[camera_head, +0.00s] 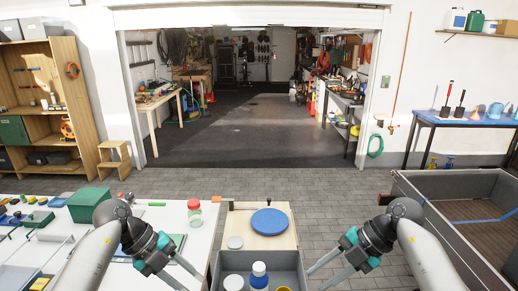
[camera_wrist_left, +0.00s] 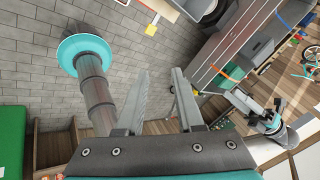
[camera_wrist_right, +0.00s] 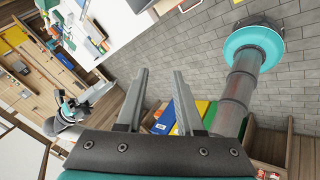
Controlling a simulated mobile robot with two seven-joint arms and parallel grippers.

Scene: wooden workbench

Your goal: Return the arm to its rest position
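My left gripper (camera_head: 195,284) is over the right edge of the white table, left of the grey bin. Its two fingers stand apart with nothing between them in the left wrist view (camera_wrist_left: 160,72). My right gripper (camera_head: 315,280) is just right of the grey bin, over the paved floor. Its fingers are also apart and empty in the right wrist view (camera_wrist_right: 160,72). Both arms reach in from the bottom corners of the head view, bent inward, with the grippers angled toward each other.
The white table (camera_head: 200,245) at left holds a green box (camera_head: 88,206) and a red-lidded jar (camera_head: 194,214). A blue disc (camera_head: 269,222) lies on a wooden board (camera_head: 284,240). The grey bin (camera_head: 286,262) holds a blue-and-white bottle (camera_head: 259,277). A large grey crate (camera_head: 440,195) stands right.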

